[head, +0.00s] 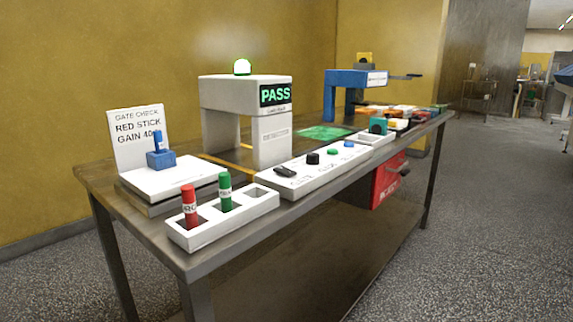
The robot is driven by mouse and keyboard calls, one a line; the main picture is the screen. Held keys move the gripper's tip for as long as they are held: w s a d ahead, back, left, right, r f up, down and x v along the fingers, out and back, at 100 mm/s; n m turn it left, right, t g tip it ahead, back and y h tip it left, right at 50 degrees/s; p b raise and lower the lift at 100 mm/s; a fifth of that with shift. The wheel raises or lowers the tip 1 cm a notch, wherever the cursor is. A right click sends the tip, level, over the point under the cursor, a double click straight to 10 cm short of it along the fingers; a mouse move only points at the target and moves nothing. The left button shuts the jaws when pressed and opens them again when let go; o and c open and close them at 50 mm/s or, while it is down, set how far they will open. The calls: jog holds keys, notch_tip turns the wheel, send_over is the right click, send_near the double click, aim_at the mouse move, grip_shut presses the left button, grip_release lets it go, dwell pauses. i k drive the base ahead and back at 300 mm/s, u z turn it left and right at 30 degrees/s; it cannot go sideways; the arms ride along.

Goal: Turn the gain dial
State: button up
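A white sloped control panel (300,178) lies along the front edge of the bench. It bears a black flat knob (285,171) at its left end, a round black dial (313,158), a green button (332,152) and a blue button (349,144). The small labels are too blurred to read surely, so I cannot tell for certain which black control is the gain dial, nor its setting. A white sign (126,128) reads "GATE CHECK RED STICK GAIN 40", its end partly hidden by a blue stick (157,141). My gripper is not in view.
A white gate (228,92) shows "PASS" under a lit green lamp (243,67). A white rack (242,212) in front holds red (189,206) and green (225,191) sticks. A blue frame (331,97) stands farther back. The floor (470,230) at right is clear.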

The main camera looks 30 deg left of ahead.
aim_at(312, 159)
jog(key=k, duration=0.2)
jog(key=u, duration=1)
